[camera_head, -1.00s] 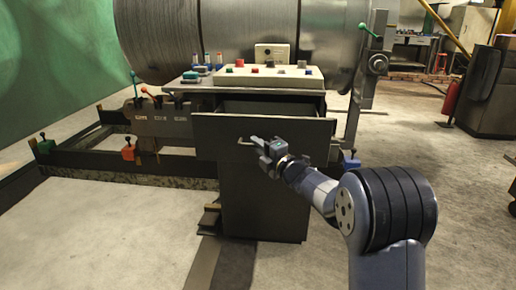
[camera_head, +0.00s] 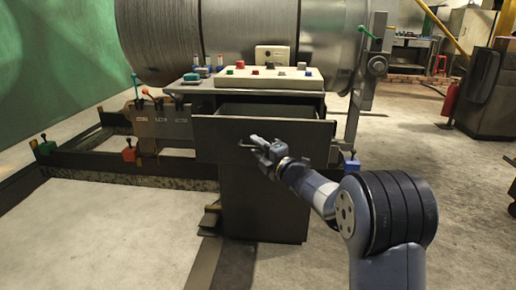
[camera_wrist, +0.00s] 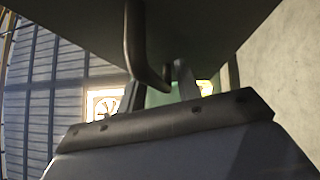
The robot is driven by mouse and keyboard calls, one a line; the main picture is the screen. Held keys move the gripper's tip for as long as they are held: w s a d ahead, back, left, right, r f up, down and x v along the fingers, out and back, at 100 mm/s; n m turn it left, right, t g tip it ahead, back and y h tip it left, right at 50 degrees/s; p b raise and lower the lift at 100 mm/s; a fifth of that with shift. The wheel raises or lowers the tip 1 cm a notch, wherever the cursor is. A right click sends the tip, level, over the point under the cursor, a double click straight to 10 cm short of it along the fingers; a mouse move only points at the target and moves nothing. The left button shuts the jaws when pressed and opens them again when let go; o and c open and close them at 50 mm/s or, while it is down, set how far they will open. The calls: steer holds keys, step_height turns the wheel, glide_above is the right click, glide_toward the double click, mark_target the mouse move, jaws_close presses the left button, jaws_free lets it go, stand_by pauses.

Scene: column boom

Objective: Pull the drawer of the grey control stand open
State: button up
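The grey control stand (camera_head: 262,205) stands in the middle of the head view, under a sloped panel of coloured buttons. Its drawer (camera_head: 222,140) is pulled out, with a dark gap showing behind the top of its front. The bar handle (camera_head: 243,146) is on the drawer front, partly hidden by my gripper (camera_head: 254,143). In the wrist view the dark handle (camera_wrist: 136,45) hangs from the drawer front and bends near my fingers. My gripper (camera_wrist: 160,92) shows its two fingers apart there, with a gap between them. Whether they touch the handle is unclear.
A large metal drum (camera_head: 240,40) lies behind the stand. A low dark frame with levers (camera_head: 160,125) is on the left. A blue-handled lever (camera_head: 351,163) is close to the drawer's right side. The floor (camera_head: 110,225) at the front left is clear.

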steer(key=p+v, duration=0.1)
steer(key=v, duration=1)
steer(key=shift+p, duration=0.4)
steer(key=shift+w, duration=0.1)
steer(key=b+x, duration=0.2)
steer(key=x, duration=0.8)
steer(key=shift+w+a, duration=0.2)
steer(key=shift+a, duration=0.15)
steer(key=shift+w, duration=0.3)
